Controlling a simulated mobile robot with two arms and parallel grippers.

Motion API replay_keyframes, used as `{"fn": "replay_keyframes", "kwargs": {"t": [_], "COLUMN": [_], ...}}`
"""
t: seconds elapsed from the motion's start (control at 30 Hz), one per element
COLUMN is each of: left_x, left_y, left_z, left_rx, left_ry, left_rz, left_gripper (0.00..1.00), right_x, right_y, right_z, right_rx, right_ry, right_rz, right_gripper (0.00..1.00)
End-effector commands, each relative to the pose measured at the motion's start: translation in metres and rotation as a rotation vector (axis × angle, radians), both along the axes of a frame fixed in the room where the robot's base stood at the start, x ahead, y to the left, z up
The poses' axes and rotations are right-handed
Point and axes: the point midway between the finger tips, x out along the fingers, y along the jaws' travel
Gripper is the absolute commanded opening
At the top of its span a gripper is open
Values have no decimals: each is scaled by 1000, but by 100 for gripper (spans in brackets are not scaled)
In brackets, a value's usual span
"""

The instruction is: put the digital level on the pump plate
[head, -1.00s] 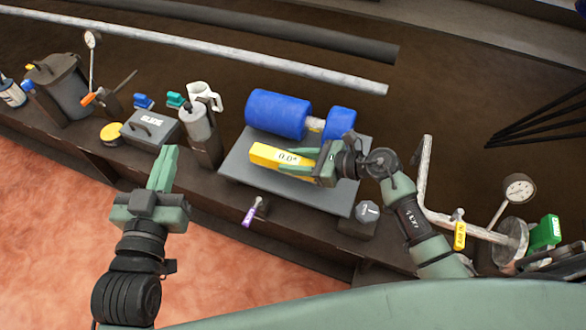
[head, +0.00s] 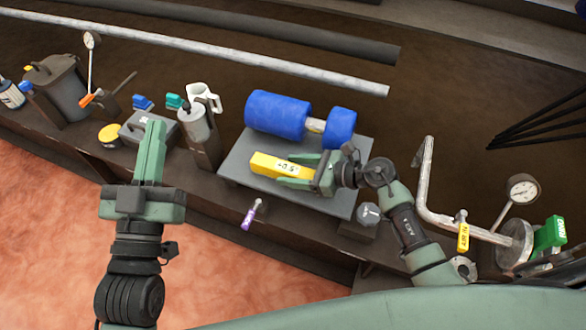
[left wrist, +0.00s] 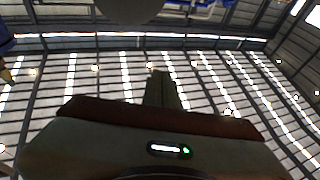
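The digital level (head: 268,165) is a yellow bar with a small display. It lies low over the grey pump plate (head: 240,160), in front of the blue pump; whether its underside touches the plate I cannot tell. My right gripper (head: 293,171) has its fingers on both sides of the level's right part and appears shut on it. My left gripper (head: 152,145) is empty, its fingers together, over the bench's front edge at the left. In the left wrist view its fingers (left wrist: 161,90) stand together against the ceiling.
The blue pump with its motor (head: 278,115) takes up the plate's back. A purple-handled tool (head: 249,218) is at the front edge. A bent pipe (head: 440,205) rises at the right.

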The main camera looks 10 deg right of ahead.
Motion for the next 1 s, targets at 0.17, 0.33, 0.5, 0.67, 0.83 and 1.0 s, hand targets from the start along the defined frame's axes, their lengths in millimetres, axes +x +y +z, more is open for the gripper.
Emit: {"fn": "replay_keyframes", "kwargs": {"t": [0.17,0.33,0.5,0.67,0.83,1.0], "left_x": [0,2,7,7,4,1], "left_y": [0,0,3,7,11,14], "left_z": [0,-4,-32,-62,-86,-98], "left_rx": [0,8,48,87,117,132], "left_ry": [1,31,179,333,449,508], "left_rz": [0,1,11,20,27,31], "left_gripper": [0,0,0,0,0,0], "right_x": [0,0,-17,-36,-52,-60], "right_y": [0,-1,-25,-53,-77,-89], "right_z": [0,3,14,28,39,47], "right_rx": [0,-1,-7,-5,-4,2], "right_ry": [0,0,2,3,3,2], "right_rz": [0,-1,1,0,0,-1], "right_gripper": [58,58,58,58,58,58]}}
